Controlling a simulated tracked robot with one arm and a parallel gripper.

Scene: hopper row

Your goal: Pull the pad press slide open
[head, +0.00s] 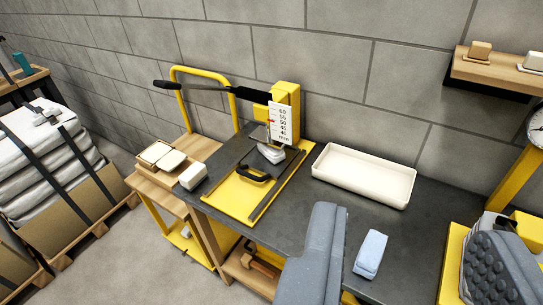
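The pad press (286,100) stands on the dark bench top against the wall, with a yellow post, a long black lever and a white millimetre scale card. A whitish pad head sits just above the slide's back end. My gripper (408,225) shows at the lower right as two grey fingers spread wide apart, well right of and apart from the handle. Nothing is held between them.
A cream tray (364,176) stands right of the press. A pale blue block (370,254) lies on the bench between my fingers in the picture. A white block (193,176) sits at the bench's left edge. A wall shelf (500,75) is at upper right. Stacked sacks (45,160) stand left.

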